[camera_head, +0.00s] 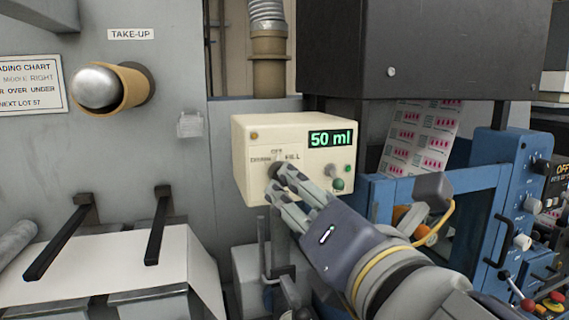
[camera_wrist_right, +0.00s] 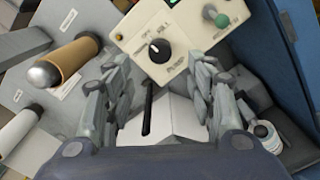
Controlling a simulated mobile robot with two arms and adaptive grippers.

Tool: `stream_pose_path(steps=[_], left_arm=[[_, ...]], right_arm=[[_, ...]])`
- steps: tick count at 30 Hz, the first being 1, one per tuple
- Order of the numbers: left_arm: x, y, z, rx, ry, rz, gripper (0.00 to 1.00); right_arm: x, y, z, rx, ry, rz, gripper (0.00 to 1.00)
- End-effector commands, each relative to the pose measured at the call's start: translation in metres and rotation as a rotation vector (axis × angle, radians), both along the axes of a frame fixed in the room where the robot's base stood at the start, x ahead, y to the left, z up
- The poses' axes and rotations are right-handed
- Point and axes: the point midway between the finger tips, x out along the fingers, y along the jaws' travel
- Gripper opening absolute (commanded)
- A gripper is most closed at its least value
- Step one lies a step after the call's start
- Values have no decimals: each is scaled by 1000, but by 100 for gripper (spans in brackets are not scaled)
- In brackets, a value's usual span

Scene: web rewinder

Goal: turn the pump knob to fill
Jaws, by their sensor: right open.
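The cream pump box (camera_head: 256,128) has a green display (camera_head: 331,138) reading "50 ml". The dark round pump knob (camera_head: 274,170) is on its front, below the labels DRAIN, OFF and FILL. My right gripper (camera_head: 281,181) reaches up from the lower right, partly covering the knob in the head view. In the right wrist view the knob (camera_wrist_right: 160,50) is fully visible, with a small pale mark. There my right gripper (camera_wrist_right: 160,66) is open and empty, its fingers wide on either side of the knob. Contact is not visible. My left gripper is not in view.
A blue frame (camera_head: 480,178) with controls stands at the right. A take-up roller (camera_head: 97,88) juts from the left panel, above two black levers (camera_head: 158,225). A dark cabinet (camera_head: 420,50) overhangs at the upper right.

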Motion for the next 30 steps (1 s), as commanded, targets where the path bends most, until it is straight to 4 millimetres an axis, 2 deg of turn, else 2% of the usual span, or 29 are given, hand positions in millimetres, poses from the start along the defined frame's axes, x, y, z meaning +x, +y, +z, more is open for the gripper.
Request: stream_pose_path(steps=[1, 4, 12, 16, 21, 30], left_arm=[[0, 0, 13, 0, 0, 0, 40], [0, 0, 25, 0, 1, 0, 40], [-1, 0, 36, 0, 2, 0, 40], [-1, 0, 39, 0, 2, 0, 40], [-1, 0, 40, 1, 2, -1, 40], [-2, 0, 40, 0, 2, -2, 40]], right_arm=[[4, 1, 5, -3, 5, 1, 51], [9, 3, 5, -2, 4, 0, 51], [58, 18, 0, -2, 3, -3, 51], [74, 24, 0, -2, 2, -3, 51], [84, 28, 0, -2, -1, -1, 51], [86, 28, -1, -2, -1, -1, 51]])
